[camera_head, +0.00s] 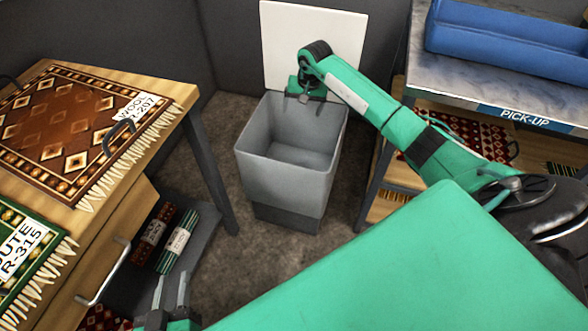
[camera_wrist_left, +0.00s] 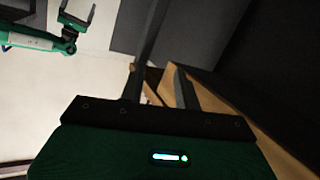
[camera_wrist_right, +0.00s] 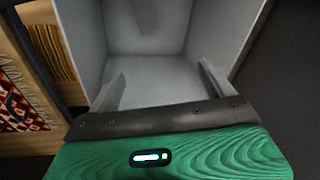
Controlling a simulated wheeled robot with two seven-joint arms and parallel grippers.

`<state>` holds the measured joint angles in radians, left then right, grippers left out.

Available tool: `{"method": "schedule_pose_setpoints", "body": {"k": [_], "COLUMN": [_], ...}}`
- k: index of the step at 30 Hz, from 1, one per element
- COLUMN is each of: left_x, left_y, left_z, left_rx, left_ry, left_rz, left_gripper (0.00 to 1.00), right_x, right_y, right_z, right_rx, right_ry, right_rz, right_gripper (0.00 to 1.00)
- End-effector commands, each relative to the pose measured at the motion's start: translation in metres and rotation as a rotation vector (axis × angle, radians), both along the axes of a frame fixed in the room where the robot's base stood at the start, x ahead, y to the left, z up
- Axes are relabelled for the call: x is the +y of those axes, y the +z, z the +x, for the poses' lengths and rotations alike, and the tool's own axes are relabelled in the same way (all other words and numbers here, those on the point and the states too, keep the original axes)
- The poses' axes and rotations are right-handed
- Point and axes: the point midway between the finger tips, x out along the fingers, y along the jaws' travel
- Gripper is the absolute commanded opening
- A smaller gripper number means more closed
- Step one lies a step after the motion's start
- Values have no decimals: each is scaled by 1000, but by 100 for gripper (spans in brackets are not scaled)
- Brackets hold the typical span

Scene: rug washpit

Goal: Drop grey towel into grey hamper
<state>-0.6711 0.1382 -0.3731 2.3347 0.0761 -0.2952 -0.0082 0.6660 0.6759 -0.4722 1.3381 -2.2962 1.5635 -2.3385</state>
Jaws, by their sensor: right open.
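The grey hamper (camera_head: 285,187) stands on the floor in the middle of the head view, its mouth facing up. My right gripper (camera_head: 311,100) is open and empty above the hamper's far rim, pointing down. The right wrist view looks into the grey hamper (camera_wrist_right: 85,35) between the two spread fingers (camera_wrist_right: 162,85). No grey towel can be made out clearly; a faint darker grey patch shows inside the hamper, and I cannot tell whether it is cloth. My left gripper (camera_head: 171,278) is low at the bottom left, its fingers apart with nothing between them.
A wooden table with a brown patterned rug (camera_head: 70,120) is at the left. A pick-up counter (camera_head: 480,85) bearing a blue bin (camera_head: 510,40) is at the right. A white panel (camera_head: 285,50) stands behind the hamper. Rolled rugs (camera_head: 177,240) lie on a low shelf at the left.

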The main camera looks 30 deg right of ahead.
Motion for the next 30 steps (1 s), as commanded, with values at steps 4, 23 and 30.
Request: {"method": "schedule_pose_setpoints", "body": {"k": [4, 23, 30], "left_x": [1, 57, 82], "left_y": [-14, -20, -17], "left_z": [-11, -24, -38], "left_rx": [125, 495, 645], "left_ry": [-20, 15, 40], "left_rz": [45, 267, 337], "left_gripper": [33, 33, 33], "right_x": [-2, -5, -6], "right_y": [14, 65, 85], "right_z": [-2, -11, -15], "right_rx": [0, 0, 1], "right_ry": [0, 0, -1], "right_rz": [-1, -1, -1], "right_gripper": [84, 84, 84]}}
